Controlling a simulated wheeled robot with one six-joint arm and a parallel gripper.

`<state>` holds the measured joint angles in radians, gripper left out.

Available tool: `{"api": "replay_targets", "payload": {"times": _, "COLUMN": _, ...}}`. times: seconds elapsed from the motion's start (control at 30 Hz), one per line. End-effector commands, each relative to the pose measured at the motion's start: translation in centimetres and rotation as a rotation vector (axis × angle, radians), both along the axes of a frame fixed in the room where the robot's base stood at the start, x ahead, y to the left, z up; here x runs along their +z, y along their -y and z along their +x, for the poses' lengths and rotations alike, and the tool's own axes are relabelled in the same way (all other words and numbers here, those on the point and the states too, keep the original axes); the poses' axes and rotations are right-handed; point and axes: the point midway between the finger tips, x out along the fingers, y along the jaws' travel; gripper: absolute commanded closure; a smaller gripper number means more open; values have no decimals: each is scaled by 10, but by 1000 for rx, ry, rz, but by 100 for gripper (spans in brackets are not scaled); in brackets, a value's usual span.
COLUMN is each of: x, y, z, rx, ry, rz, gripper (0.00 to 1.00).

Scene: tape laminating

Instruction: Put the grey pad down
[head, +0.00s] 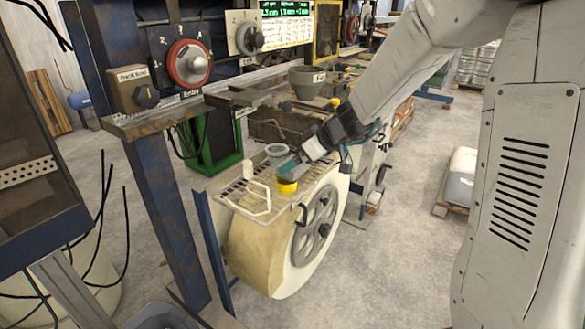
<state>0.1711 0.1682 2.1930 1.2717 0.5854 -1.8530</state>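My gripper (303,155) reaches down from the upper right over a white tray (323,183) on top of the tape-roll machine. A small grey-teal piece (288,166) shows at the fingertips, just above a yellow round container (287,187). It may be the grey pad, but it is too small to tell it from the finger ends. Whether the fingers are shut on it cannot be made out. A grey round cup (276,150) stands just behind the fingertips.
The tray has white wire handles (259,196) at its front left. A grey funnel (307,80) stands on the bench behind. A red dial (188,63) and blue post (165,205) are at left. Open floor (400,240) lies to the right.

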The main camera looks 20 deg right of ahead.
Motion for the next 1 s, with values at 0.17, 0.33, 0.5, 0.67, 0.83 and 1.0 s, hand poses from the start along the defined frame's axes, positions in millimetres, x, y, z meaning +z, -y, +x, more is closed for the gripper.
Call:
{"api": "replay_targets", "payload": {"times": 0.17, "x": -19, "y": -12, "z": 12, "rx": 1, "ry": -2, "rz": 1, "gripper": 0}}
{"api": "replay_targets", "payload": {"times": 0.33, "x": -22, "y": -13, "z": 15, "rx": 1, "ry": 0, "rz": 0, "gripper": 0}}
{"api": "replay_targets", "payload": {"times": 0.5, "x": -21, "y": -13, "z": 14, "rx": 1, "ry": 0, "rz": 1, "gripper": 11}}
{"api": "replay_targets", "payload": {"times": 0.67, "x": -21, "y": -13, "z": 14, "rx": 1, "ry": 0, "rz": 1, "gripper": 41}}
{"api": "replay_targets", "payload": {"times": 0.83, "x": -21, "y": -13, "z": 14, "rx": 1, "ry": 0, "rz": 1, "gripper": 44}}
{"api": "replay_targets", "payload": {"times": 1.0, "x": -18, "y": -13, "z": 14, "rx": 0, "ry": 1, "rz": 1, "gripper": 44}}
